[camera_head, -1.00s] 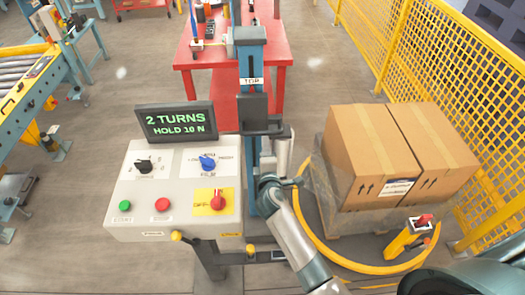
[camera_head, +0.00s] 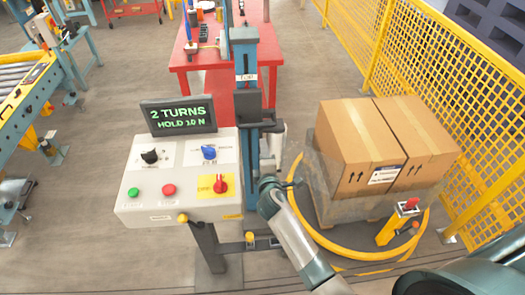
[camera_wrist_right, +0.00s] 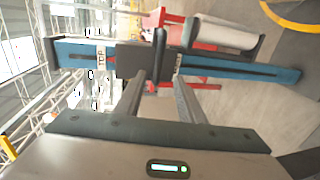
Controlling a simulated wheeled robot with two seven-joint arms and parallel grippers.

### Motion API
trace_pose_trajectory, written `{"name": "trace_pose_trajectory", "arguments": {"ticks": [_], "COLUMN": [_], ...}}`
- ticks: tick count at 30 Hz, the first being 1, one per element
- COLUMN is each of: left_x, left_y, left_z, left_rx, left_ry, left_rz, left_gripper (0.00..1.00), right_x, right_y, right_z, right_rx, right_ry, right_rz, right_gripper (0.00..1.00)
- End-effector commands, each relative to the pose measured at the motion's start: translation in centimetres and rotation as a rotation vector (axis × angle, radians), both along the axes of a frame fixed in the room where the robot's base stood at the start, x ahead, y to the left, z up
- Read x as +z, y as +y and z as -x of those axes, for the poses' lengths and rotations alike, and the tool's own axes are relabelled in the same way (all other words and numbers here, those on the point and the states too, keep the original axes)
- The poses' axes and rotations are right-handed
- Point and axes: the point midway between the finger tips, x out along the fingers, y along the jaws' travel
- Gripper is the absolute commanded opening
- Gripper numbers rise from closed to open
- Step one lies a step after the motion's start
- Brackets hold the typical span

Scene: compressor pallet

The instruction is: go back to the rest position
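My right gripper (camera_head: 282,184) is beside the lower part of a blue upright post (camera_head: 245,62) with a "TOP" label, right of the control console (camera_head: 180,180). The post (camera_wrist_right: 230,69) runs across that view. My left gripper is not in view.
A screen (camera_head: 178,116) reads "2 TURNS HOLD 10 N". A red table (camera_head: 270,50) is behind.

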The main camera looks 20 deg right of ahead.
Motion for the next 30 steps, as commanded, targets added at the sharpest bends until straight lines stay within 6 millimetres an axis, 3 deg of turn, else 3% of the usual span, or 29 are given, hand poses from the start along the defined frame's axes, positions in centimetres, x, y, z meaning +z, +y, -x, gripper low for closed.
{"name": "trace_pose_trajectory", "arguments": {"ticks": [8,11,14,17,23,30], "left_x": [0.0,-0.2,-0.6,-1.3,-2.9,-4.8], "left_y": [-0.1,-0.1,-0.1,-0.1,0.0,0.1], "left_z": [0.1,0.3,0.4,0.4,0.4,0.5], "left_rx": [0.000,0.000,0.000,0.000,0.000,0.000], "left_ry": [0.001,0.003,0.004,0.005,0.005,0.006], "left_rz": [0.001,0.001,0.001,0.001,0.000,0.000], "left_gripper": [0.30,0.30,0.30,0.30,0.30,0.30], "right_x": [-0.2,-1.2,-3.6,-7.4,-18.1,-31.3], "right_y": [0.0,0.1,0.3,0.6,1.4,2.1], "right_z": [0.0,0.3,0.8,1.8,5.9,13.6], "right_rx": [0.001,0.002,0.006,0.011,0.003,-0.057], "right_ry": [0.003,0.015,0.043,0.089,0.226,0.406], "right_rz": [-0.002,-0.015,-0.041,-0.091,-0.239,-0.444], "right_gripper": [0.36,0.36,0.36,0.36,0.36,0.36]}}
